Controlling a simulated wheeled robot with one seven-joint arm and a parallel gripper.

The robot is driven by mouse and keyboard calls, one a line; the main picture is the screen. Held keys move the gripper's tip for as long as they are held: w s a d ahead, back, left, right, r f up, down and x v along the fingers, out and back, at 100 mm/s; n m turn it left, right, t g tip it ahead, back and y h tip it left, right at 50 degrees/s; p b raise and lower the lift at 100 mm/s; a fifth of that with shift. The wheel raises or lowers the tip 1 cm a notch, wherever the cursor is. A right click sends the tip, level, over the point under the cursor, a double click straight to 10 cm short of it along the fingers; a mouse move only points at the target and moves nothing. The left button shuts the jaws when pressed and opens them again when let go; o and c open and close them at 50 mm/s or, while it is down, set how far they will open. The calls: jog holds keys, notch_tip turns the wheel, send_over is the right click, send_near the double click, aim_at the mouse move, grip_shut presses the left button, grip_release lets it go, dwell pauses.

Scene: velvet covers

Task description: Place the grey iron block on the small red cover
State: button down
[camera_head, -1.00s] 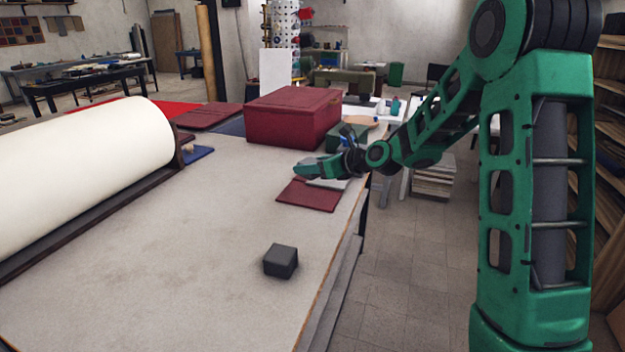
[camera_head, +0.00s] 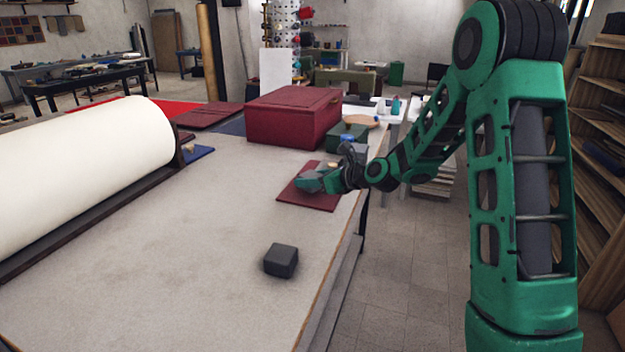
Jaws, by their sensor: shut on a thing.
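The grey iron block (camera_head: 281,260) is a dark cube. It sits on the bare front right part of the table, apart from my gripper. The small red cover (camera_head: 310,202) lies flat near the table's right edge, farther back than the block. My gripper (camera_head: 303,182) is low over this cover and hides part of it. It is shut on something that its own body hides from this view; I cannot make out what. I cannot tell whether the fingers touch the cover.
A large dark red box (camera_head: 292,116) stands behind the cover, with a green box (camera_head: 346,137) beside it. A big white roll (camera_head: 80,175) fills the table's left side. The middle of the table (camera_head: 200,250) is clear.

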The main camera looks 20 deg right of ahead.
jog(key=shift+f, duration=0.2)
jog(key=c, duration=0.9)
grip_release()
